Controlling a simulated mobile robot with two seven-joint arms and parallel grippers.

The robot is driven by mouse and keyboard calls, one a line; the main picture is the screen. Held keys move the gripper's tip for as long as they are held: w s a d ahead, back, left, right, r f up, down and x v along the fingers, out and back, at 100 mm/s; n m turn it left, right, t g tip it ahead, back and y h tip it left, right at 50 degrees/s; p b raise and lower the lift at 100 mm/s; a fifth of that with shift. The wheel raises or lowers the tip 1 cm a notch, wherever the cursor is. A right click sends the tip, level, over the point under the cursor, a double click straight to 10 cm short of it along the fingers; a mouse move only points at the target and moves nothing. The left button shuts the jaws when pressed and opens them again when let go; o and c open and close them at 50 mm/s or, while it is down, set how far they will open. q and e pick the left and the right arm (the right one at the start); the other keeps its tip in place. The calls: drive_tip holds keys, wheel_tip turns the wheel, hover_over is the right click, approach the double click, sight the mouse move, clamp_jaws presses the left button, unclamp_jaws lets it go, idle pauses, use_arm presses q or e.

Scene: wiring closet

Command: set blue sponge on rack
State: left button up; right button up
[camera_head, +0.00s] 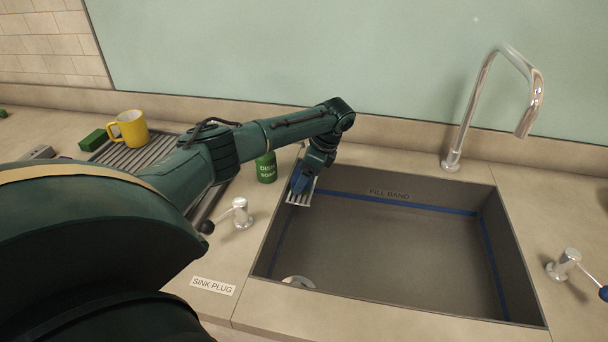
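A small blue shape (298,183), seemingly the blue sponge, shows at the tip of my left arm, by the sink's back left corner. It is at or just above a small pale slatted rack (301,199) on the sink's left side; I cannot tell whether they touch. My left gripper (304,179) points down there, and its fingers are too small and overlapped to read. A larger grey ribbed rack (137,158) lies on the left counter, partly hidden behind my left arm. My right gripper is out of view.
A yellow mug (130,129), a green block (93,140) and a green dish soap bottle (266,168) stand near the ribbed rack. The sink basin (390,250) is largely empty, with a pale round item (298,282) at lower left. A tall faucet (487,95) rises behind it.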

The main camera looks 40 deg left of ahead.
use_arm(q)
drive_tip(key=shift+f, duration=0.75)
drive_tip(key=shift+s+d+f, duration=0.1)
drive_tip(key=shift+s+f, duration=0.15)
drive_tip(key=shift+f, duration=0.4)
drive_tip(key=o, duration=1)
drive_tip(key=shift+w+d+f, duration=0.1)
drive_tip(key=shift+f, duration=0.05)
drive_tip(key=shift+r, duration=0.4)
drive_tip(key=v, duration=1.2)
drive_tip(key=shift+w+a+r+b, duration=0.1)
drive_tip(key=shift+a+r+b, duration=0.15)
drive_tip(key=shift+r+b, duration=0.15)
